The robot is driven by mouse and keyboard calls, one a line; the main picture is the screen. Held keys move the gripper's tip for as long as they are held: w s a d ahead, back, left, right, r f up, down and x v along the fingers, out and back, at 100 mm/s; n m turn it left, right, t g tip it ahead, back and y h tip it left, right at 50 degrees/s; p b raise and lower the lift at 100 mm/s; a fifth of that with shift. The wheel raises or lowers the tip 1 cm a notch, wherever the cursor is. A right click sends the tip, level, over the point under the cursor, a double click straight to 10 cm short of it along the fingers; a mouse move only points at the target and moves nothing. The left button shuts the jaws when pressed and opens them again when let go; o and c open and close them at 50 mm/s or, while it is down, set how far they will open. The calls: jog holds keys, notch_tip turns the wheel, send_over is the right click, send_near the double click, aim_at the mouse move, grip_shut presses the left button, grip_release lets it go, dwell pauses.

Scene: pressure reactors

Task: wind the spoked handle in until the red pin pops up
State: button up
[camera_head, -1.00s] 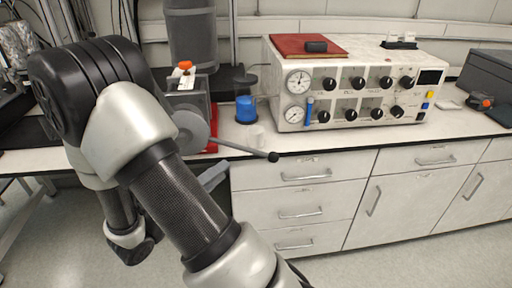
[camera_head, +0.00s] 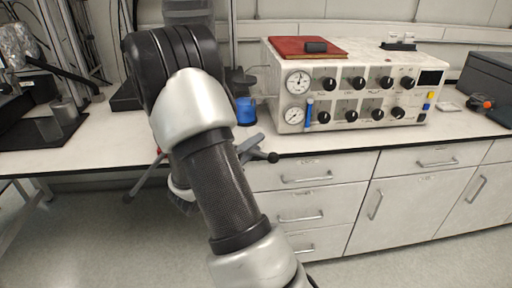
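The reactor with the spoked handle is almost wholly hidden behind my arm. One handle spoke shows to the right of my forearm, ending in a black ball knob (camera_head: 272,157) in front of the bench edge. A grey angular piece (camera_head: 250,144) just above that spoke may be part of my gripper; I cannot tell whether it touches the spoke. A thin grey-blue bar (camera_head: 145,180) sticks out left of my arm, and I cannot tell what it belongs to. The handle's hub and the red pin are hidden. My gripper's fingertips are not clearly visible.
A blue-filled container (camera_head: 246,111) stands right of my arm. A white control box (camera_head: 340,75) with gauges and black knobs stands behind it, a red book (camera_head: 300,46) on top. Drawers (camera_head: 300,196) are below the bench. Bare bench (camera_head: 110,145) shows at left.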

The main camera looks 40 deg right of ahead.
jog(key=shift+w+d, duration=0.1)
jog(key=shift+d, duration=0.4)
grip_shut()
notch_tip(320, 180, down, 6)
jog(key=w+a+m+y, duration=0.1)
jog(key=a+m+y, duration=0.1)
jog(key=shift+p, duration=0.3)
jog(key=shift+w+r, duration=0.1)
